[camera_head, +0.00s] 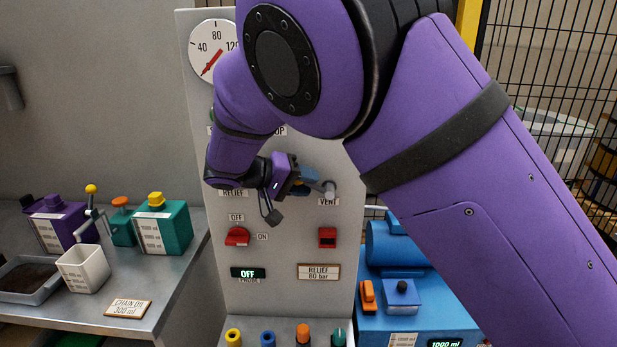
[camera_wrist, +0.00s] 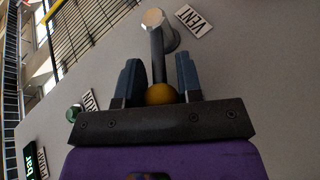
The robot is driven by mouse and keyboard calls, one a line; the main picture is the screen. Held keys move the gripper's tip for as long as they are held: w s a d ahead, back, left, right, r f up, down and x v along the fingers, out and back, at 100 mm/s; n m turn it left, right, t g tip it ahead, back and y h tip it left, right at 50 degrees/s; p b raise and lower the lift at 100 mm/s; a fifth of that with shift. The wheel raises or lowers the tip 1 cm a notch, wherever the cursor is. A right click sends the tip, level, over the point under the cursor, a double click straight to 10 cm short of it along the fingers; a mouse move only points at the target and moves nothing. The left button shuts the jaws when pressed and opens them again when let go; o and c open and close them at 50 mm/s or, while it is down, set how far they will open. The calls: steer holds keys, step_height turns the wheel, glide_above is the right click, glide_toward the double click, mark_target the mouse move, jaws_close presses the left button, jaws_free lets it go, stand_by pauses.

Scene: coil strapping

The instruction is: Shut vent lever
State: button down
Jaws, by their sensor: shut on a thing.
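The vent lever (camera_wrist: 157,55) is a grey rod with a yellow ball knob (camera_wrist: 160,93). It runs from a pale round pivot (camera_wrist: 154,20) beside the VENT label (camera_wrist: 195,20). My gripper (camera_wrist: 158,62) is shut on the lever, with a dark blue finger on either side of the rod and knob. In the head view the pivot (camera_head: 329,189) sits above the VENT label (camera_head: 328,202) on the grey panel. My gripper (camera_head: 309,180) is just left of it there.
The panel (camera_head: 285,244) carries a gauge (camera_head: 208,52), a red switch (camera_head: 237,236) at OFF/ON, another red switch (camera_head: 327,237) and an OFF display (camera_head: 248,273). A bench (camera_head: 180,290) with containers stands left. A blue unit (camera_head: 420,312) stands lower right.

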steer(key=shift+a+f+n+t+h, duration=0.2)
steer(key=shift+f+h, duration=0.2)
steer(key=shift+h, duration=0.2)
steer(key=shift+a+f+n+t+h, duration=0.1)
steer(key=shift+f+n+h, duration=0.1)
steer(key=shift+f+h, duration=0.3)
steer(key=shift+a+f+n+t+h, duration=0.1)
steer(key=shift+f+n+t+h, duration=0.35)
steer(key=shift+h, duration=0.85)
steer(key=shift+f, duration=0.2)
steer(key=c, duration=1.1)
jaws_free()
steer(key=v, duration=1)
steer(key=shift+s+a+f, duration=0.15)
steer(key=shift+a, duration=0.2)
